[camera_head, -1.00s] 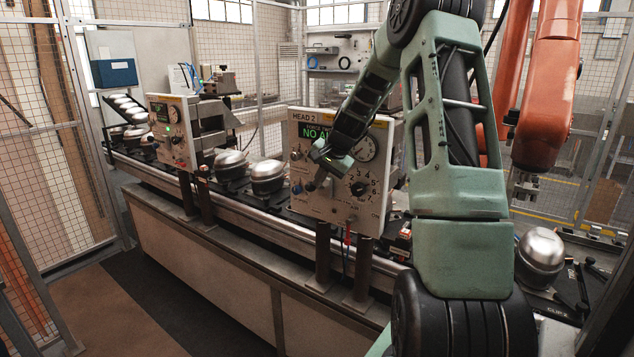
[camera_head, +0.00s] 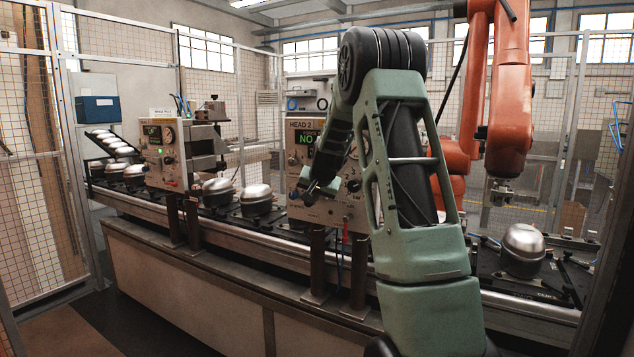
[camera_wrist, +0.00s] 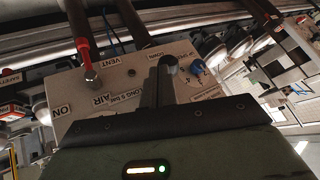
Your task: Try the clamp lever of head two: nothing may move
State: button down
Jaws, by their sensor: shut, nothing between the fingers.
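The head two unit (camera_head: 299,135) is a pale panel box with a green display reading "NO", the rest hidden by my arm. My gripper (camera_head: 310,196) is at the lower left of its face. In the wrist view my gripper (camera_wrist: 160,82) is shut and empty, its dark fingers in front of the panel (camera_wrist: 125,85), whose lettering is upside down. A blue knob (camera_wrist: 196,68) is just right of the fingers. A red-handled lever (camera_wrist: 84,52) on a metal stem is to their left, apart from them. Neither is clearly labelled as the clamp lever. Contact cannot be told.
Silver domed compressors (camera_head: 256,197) stand along the conveyor (camera_head: 225,228), left of head two. Another compressor (camera_head: 524,248) is at the right. A second test head (camera_head: 163,153) stands further left. An orange robot arm (camera_head: 510,100) hangs behind my arm. Mesh fencing (camera_head: 35,210) encloses the cell.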

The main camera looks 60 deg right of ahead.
jog(key=shift+r, duration=0.15)
jog(key=shift+r+p, duration=0.5)
jog(key=shift+r, duration=0.2)
